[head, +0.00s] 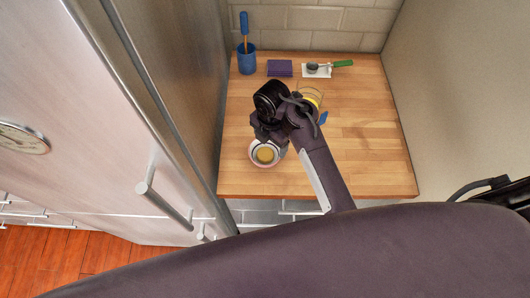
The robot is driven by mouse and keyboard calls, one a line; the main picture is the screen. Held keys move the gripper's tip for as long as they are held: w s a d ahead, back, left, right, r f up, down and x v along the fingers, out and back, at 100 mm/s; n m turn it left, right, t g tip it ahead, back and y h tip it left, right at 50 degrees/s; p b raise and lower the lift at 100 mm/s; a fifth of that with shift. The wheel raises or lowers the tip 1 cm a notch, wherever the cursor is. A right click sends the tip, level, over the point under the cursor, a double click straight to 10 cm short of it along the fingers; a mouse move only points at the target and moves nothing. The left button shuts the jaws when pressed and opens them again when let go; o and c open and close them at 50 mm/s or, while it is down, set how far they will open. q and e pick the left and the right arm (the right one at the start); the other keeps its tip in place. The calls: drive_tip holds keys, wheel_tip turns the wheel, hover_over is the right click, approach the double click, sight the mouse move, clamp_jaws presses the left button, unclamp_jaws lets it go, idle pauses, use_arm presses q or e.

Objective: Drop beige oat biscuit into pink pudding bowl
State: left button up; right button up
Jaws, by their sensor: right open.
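The pale pinkish bowl (253,160) stands near the front left of the wooden worktop, its near rim showing. A round yellow-beige disc (265,155), which looks like the oat biscuit, shows inside the bowl's rim. My right gripper (268,140) is open, pointing down right over the bowl, and hides its far side. Whether the fingers touch the bowl or the disc I cannot tell. My left gripper is not in view.
A yellow item (312,96) is partly behind my arm. A steel fridge front (150,60) bounds the left; the worktop's right is clear.

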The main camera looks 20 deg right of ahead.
wheel_tip(320, 180, up, 6)
drive_tip(key=shift+f, duration=0.15)
drive_tip(key=shift+a, duration=0.1)
idle(0.5)
